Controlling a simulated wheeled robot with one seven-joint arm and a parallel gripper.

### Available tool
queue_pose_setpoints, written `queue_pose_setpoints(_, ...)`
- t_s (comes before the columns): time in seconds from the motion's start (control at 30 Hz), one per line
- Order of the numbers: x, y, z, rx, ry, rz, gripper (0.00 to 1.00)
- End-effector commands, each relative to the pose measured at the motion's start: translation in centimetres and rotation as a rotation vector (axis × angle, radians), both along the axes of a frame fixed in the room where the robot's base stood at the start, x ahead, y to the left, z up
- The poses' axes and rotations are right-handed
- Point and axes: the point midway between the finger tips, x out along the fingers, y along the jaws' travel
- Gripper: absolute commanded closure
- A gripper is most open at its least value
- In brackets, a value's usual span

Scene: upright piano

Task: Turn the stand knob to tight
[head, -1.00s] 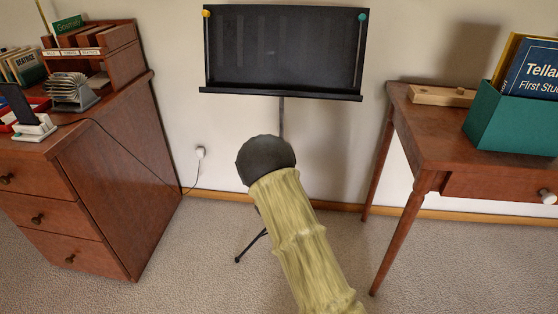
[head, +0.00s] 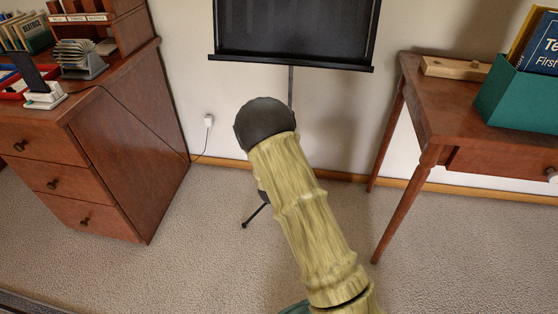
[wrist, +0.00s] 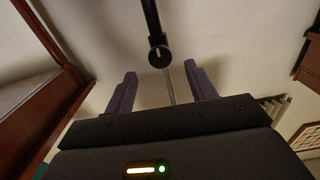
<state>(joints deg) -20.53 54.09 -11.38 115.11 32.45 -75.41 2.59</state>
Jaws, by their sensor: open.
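The black music stand (head: 293,35) stands against the wall in the head view, its top cut off by the frame. In the wrist view its thin pole (wrist: 151,18) runs down from the top edge. A small round dark knob (wrist: 160,56) with a pale mark sits on the pole. My gripper (wrist: 160,71) is open, one purple-grey finger on each side of the pole. The knob appears just beyond the fingertips, between them in the picture, with no visible contact. In the head view my arm hides the knob and the gripper.
A brown drawer cabinet (head: 125,150) stands left and a brown table (head: 440,115) right, with a green box (head: 520,100) on it. A dark cord runs from the cabinet to a wall outlet (head: 208,120). Carpet between them is open, apart from a stand leg (head: 254,215).

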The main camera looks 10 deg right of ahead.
Motion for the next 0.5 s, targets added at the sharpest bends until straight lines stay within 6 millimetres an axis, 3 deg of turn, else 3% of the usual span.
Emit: queue_pose_setpoints(0.5,-9.6,3.2,0.1,0.0,0.004,0.002,0.44)
